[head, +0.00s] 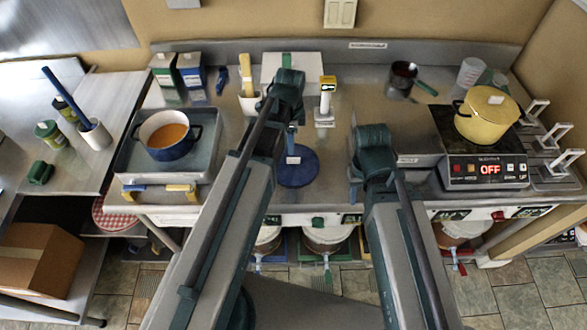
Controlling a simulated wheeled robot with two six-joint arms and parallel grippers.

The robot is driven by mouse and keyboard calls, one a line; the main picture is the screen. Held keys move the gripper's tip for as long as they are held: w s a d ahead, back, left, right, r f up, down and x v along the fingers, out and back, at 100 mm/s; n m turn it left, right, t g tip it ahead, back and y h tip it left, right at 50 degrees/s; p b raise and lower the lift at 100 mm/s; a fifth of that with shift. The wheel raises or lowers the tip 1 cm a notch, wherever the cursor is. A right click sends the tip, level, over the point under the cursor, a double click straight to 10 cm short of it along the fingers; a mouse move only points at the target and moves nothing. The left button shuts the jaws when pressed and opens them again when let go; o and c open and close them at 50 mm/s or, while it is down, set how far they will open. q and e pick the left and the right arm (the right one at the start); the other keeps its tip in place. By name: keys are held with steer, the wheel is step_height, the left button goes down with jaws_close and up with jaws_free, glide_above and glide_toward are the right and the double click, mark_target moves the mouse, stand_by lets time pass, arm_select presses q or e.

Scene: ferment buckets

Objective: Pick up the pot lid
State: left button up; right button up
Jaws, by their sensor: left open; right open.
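A round dark blue pot lid (301,178) lies flat on the steel counter in the middle, with a small pale patch near its centre. My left gripper (290,146) points down over the lid's far part; I cannot tell whether it touches. It is open and nothing shows in it. My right gripper (353,192) is open and empty, to the right of the lid near the counter's front edge. A blue pot (168,150) with orange contents stands uncovered at the left. A yellow pot (486,117) has its own lid on.
Cartons (193,74), a yellow-topped device (325,98) and a dark pan (401,78) stand at the back.

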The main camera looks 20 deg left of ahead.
mark_target(291, 160)
arm_select(q)
step_height(291, 160, down, 4)
steer(key=b, duration=0.2)
steer(key=shift+b, duration=0.4)
steer(key=shift+r, duration=0.1)
steer(key=f+b, duration=0.5)
steer(key=shift+w+d+f, duration=0.15)
steer(key=shift+w+d, duration=0.15)
steer(key=shift+w, duration=0.1)
jaws_close()
